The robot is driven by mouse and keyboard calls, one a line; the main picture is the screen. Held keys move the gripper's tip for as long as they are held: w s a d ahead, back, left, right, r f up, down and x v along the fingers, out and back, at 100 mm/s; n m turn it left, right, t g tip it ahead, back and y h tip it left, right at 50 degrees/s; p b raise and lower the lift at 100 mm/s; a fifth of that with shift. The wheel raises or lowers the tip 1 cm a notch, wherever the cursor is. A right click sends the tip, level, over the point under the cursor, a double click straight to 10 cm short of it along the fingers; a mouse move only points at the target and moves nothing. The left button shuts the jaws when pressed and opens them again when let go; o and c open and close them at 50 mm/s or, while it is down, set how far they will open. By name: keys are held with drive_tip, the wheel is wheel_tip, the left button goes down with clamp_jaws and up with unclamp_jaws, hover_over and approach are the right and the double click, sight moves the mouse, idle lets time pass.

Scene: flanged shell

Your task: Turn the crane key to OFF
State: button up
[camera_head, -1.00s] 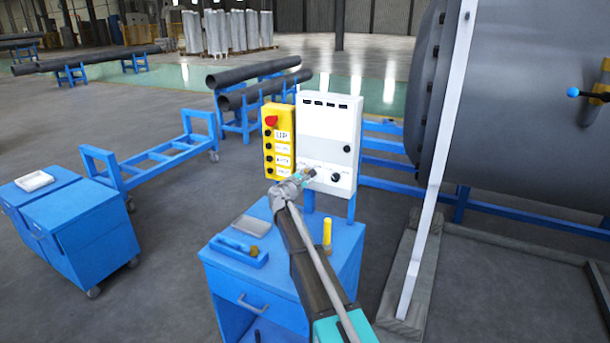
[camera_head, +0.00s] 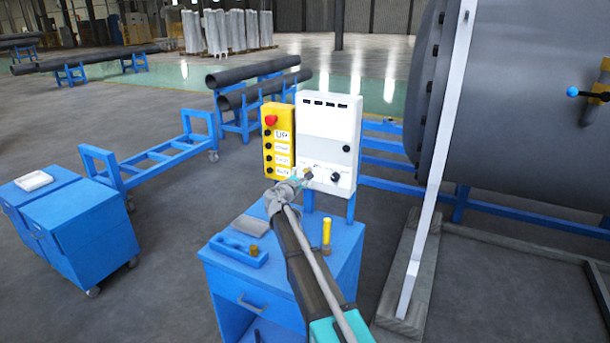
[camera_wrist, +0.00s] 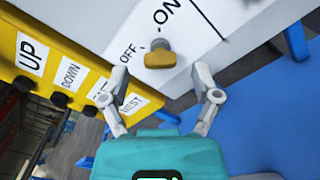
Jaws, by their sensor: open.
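The crane key (camera_wrist: 159,59) is a brass-coloured piece on the white panel, between the printed OFF and ON labels in the wrist view. OFF is on its left and ON is above it. Which label it points at is hard to tell. In the head view the key (camera_head: 308,174) shows small on the lower front of the white control box (camera_head: 327,125). My gripper (camera_wrist: 163,88) is open and empty, its two fingertips on either side of the key's line but short of it. In the head view my gripper (camera_head: 299,182) is just left of the key.
A yellow button box (camera_head: 278,140) with a red stop button stands left of the white box. A black knob (camera_head: 335,178) sits right of the key. A blue cabinet (camera_head: 235,285) below carries a blue tool and a yellow-handled one. A large grey shell (camera_head: 520,100) is at the right.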

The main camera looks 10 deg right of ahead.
drive_tip(key=v, duration=1)
drive_tip(key=shift+w, duration=0.1)
drive_tip(key=s+d+f+m+g+y, duration=0.1)
drive_tip(key=s+d+f+m+g, duration=0.4)
drive_tip(key=s, duration=0.3)
drive_tip(key=s+d+f+m+g+y, duration=0.1)
drive_tip(key=s+d+f+m+g, duration=0.3)
drive_tip(key=s+d+f+m, duration=0.3)
drive_tip(key=s+a+f+m+g+y, duration=0.2)
drive_tip(key=s+f+m+y, duration=0.1)
drive_tip(key=s, duration=0.7)
drive_tip(key=s+a+f+m+g+y, duration=0.3)
drive_tip(key=s+m+y, duration=0.1)
drive_tip(key=s, duration=0.6)
drive_tip(key=shift+s+f+m+g+y, duration=0.3)
drive_tip(key=shift+m+y, duration=0.1)
drive_tip(key=shift+y, duration=0.4)
